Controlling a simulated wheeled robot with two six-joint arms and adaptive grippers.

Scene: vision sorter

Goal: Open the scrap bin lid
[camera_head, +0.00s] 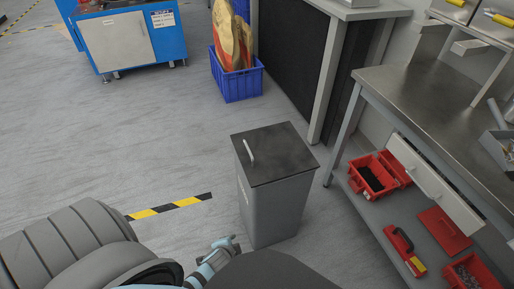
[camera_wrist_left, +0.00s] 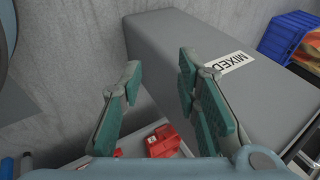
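The grey scrap bin (camera_head: 275,205) stands upright on the floor in the middle of the head view. Its dark lid (camera_head: 285,158) lies flat and shut, with a pale bar handle (camera_head: 249,152) near the left edge. In the left wrist view the bin's grey side (camera_wrist_left: 165,40) fills the right half and bears a label reading MIXED (camera_wrist_left: 223,67). My left gripper (camera_wrist_left: 158,92) is open, its green-padded fingers apart with nothing between them, in front of the bin's side. In the head view it shows only partly, low and left of the bin. My right gripper is not in view.
A metal workbench (camera_head: 425,95) stands right of the bin, with red boxes (camera_head: 375,178) on its lower shelf. A blue crate (camera_head: 238,82) holding sacks stands behind. A yellow-black floor stripe (camera_head: 170,207) lies to the left. The floor left of the bin is clear.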

